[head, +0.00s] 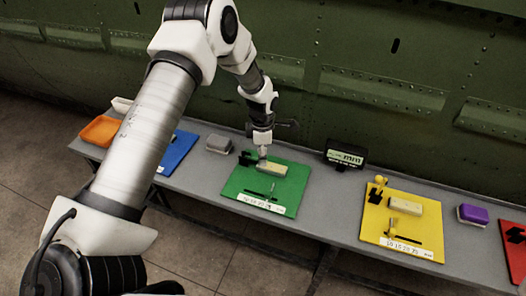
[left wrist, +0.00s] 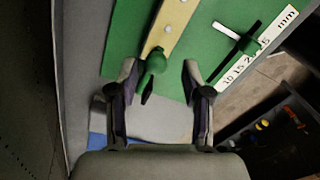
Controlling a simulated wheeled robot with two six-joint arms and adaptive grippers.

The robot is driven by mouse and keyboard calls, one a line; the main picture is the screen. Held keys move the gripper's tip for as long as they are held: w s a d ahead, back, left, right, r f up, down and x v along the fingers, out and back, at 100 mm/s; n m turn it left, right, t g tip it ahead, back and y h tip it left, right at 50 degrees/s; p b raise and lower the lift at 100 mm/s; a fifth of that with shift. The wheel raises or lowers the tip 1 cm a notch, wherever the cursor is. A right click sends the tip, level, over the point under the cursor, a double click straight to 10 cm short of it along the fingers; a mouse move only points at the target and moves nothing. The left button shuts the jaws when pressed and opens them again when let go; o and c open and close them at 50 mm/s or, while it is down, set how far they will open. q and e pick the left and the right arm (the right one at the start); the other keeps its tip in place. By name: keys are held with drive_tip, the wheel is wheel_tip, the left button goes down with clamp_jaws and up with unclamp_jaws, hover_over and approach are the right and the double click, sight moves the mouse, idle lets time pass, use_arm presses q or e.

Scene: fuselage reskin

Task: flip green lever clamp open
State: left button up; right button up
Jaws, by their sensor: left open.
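The green board (head: 240,184) lies on the grey bench. It carries a pale block (head: 272,168) and a dark clamp (head: 247,158) at its back left corner. In the left wrist view, the green lever clamp (left wrist: 156,62) shows a rounded green knob and a black part beside the end of the pale block (left wrist: 174,22). My left gripper (head: 263,155) is over the back of the green board. In the left wrist view my left gripper (left wrist: 160,72) is open, with the knob between its fingertips; contact cannot be told. My right gripper is not in view.
A black display (head: 345,154) stands right of the green board. A yellow board (head: 376,222) with yellow clamps, a purple block (head: 472,215) and a red board (head: 515,255) lie further right. A grey block (head: 218,144), blue board (head: 180,150) and orange tray (head: 100,130) lie left.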

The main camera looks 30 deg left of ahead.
use_arm(q)
drive_tip(key=shift+w+f, duration=0.55)
drive_tip(key=shift+f, duration=0.3)
drive_tip(key=shift+s+r, duration=0.25)
drive_tip(key=shift+s, duration=0.05)
drive_tip(key=shift+c, duration=0.7)
drive_tip(key=shift+s+r, duration=0.1)
drive_tip(key=shift+s, duration=0.1)
drive_tip(key=c, duration=0.5)
clamp_jaws()
drive_tip(key=shift+w, duration=0.1)
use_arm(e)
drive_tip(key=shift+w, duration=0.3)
